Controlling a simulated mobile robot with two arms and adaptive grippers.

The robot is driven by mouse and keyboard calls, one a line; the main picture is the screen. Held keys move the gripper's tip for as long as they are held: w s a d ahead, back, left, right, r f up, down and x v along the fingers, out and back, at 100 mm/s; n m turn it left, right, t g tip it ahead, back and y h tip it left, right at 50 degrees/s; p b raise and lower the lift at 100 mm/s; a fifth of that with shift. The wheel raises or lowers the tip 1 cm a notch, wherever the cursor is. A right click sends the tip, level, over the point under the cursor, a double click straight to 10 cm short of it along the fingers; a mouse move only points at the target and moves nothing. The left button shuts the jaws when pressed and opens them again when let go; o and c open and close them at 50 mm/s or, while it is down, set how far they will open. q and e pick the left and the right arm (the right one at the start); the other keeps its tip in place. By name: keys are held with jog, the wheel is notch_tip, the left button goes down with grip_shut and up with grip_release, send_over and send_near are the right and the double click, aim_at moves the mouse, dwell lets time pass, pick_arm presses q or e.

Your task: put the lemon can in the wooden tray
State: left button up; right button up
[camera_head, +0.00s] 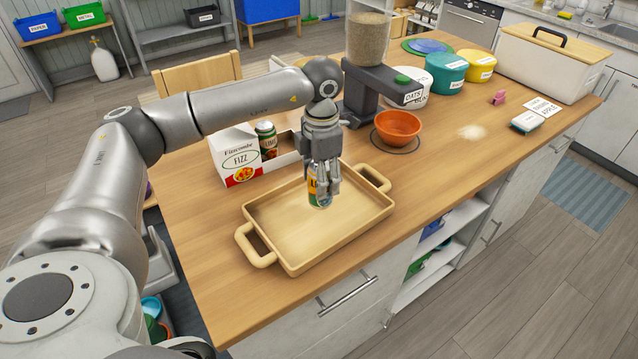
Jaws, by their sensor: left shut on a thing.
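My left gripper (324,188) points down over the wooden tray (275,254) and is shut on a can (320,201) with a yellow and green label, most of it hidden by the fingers. I take it for the lemon can, but its print cannot be read. The can is within the tray's outline, toward its back right; I cannot tell if it touches the tray floor. The tray is pale wood with a handle at each end and holds nothing else that I see. My right gripper is not in view.
An oats dispenser (382,88) and an orange bowl (398,127) stand to the right. Lidded tubs (446,67) and a white bin (545,62) are farther back.

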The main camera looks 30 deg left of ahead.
pick_arm(q)
jog(key=shift+w+a+f, duration=0.15)
jog(key=shift+a+f, duration=0.05)
jog(key=shift+a, duration=0.05)
jog(key=f+p, duration=0.2)
jog(key=f, duration=0.1)
jog(key=shift+a, duration=0.2)
jog(key=shift+w+f, duration=0.1)
jog(key=shift+f, duration=0.2)
jog(key=shift+f, duration=0.1)
jog(key=shift+f, duration=0.15)
jog(key=o, duration=1.3)
